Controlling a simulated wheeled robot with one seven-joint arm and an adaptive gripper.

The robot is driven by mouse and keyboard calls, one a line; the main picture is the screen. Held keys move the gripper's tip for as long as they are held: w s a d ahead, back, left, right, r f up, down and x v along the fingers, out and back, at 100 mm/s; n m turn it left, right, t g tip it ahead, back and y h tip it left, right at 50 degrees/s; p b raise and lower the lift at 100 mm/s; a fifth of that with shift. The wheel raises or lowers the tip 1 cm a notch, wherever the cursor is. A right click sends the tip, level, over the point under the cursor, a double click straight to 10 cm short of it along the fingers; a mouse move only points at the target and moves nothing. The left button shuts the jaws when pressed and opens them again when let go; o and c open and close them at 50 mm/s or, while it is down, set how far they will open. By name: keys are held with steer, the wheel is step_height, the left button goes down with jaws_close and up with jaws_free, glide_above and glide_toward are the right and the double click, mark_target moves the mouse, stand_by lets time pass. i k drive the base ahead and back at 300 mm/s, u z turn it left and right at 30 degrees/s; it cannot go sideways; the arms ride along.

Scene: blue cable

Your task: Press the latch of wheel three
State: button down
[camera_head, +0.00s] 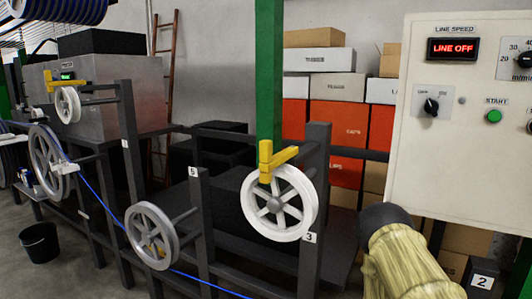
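Wheel three (251,203) is a white spoked wheel right of centre, beside a dark post with a "3" label (310,238). A yellow L-shaped latch (266,165) sits at its top, one arm upright and one reaching right. The latch appears in front of a green column. The blue cable (103,205) runs from the left, under the lower grey wheel (131,228), and off the bottom edge; I see none on wheel three. A khaki-sleeved part with a dark rounded end, probably my arm, is at lower right. No gripper fingers show.
A pale control panel (460,150) at right reads "LINE OFF" and has a green start button (494,116). Boxes (330,120) are stacked behind. More wheels (68,104) stand at left. A black bucket (40,243) stands on the floor.

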mark_target(268, 162)
steer(key=i, duration=0.1)
steer(key=z, duration=1.1)
steer(key=k, duration=0.75)
steer(key=u, duration=0.7)
